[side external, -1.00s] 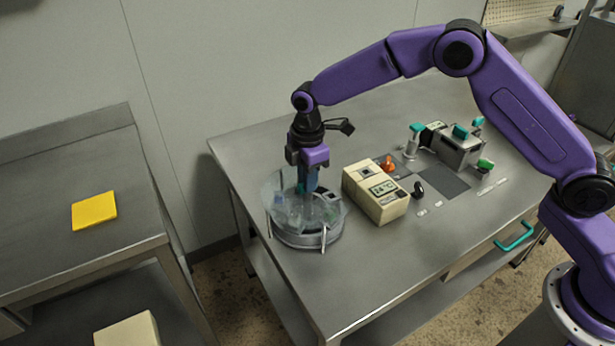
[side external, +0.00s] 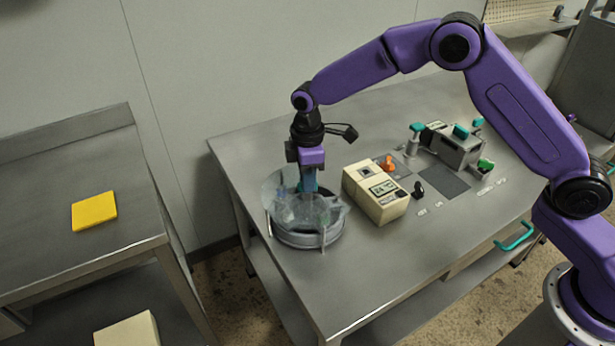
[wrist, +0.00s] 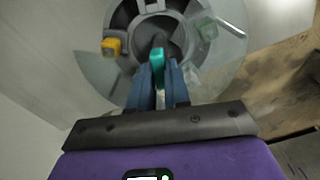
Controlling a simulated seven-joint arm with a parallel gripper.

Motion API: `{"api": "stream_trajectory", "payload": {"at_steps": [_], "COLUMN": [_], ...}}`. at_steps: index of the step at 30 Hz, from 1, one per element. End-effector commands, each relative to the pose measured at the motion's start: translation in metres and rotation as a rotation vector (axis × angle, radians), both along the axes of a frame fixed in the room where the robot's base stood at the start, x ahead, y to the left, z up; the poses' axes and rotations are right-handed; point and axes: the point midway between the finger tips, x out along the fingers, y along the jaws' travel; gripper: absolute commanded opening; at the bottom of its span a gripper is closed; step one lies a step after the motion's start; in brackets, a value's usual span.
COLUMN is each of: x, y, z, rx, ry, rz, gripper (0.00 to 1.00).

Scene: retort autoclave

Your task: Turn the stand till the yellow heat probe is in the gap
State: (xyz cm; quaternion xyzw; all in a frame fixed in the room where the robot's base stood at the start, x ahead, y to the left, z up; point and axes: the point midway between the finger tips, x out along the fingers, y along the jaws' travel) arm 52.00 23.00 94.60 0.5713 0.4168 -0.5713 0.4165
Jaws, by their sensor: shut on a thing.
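The round stand (side external: 308,236) sits at the left of the steel table under a clear cover (side external: 285,208). In the wrist view, the yellow heat probe (wrist: 112,46) is on the stand's left side, near a clear cover edge; I cannot tell whether it is fully in the gap. A green item (wrist: 207,29) shows dimly through the cover at right. My gripper (wrist: 158,78) points down over the middle of the stand and is shut on a teal handle (wrist: 157,58). In the side view my gripper (side external: 308,187) partly hides the stand's centre.
A beige meter box (side external: 375,192) stands close to the right of the stand. Farther right are an orange item (side external: 386,162) and a grey device with teal knobs (side external: 456,148). The table's front is clear. A yellow pad (side external: 94,211) lies on the left bench.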

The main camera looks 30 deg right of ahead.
Motion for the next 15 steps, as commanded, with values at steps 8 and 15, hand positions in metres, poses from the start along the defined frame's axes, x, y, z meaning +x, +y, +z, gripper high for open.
{"api": "stream_trajectory", "payload": {"at_steps": [8, 15], "x": [-0.0005, -0.0003], "y": [0.0, 0.0003], "z": [0.0008, 0.0009], "rx": [-0.002, -0.001], "ry": [0.002, 0.0], "rz": [-0.138, -0.256], "gripper": [0.0, 0.0]}}
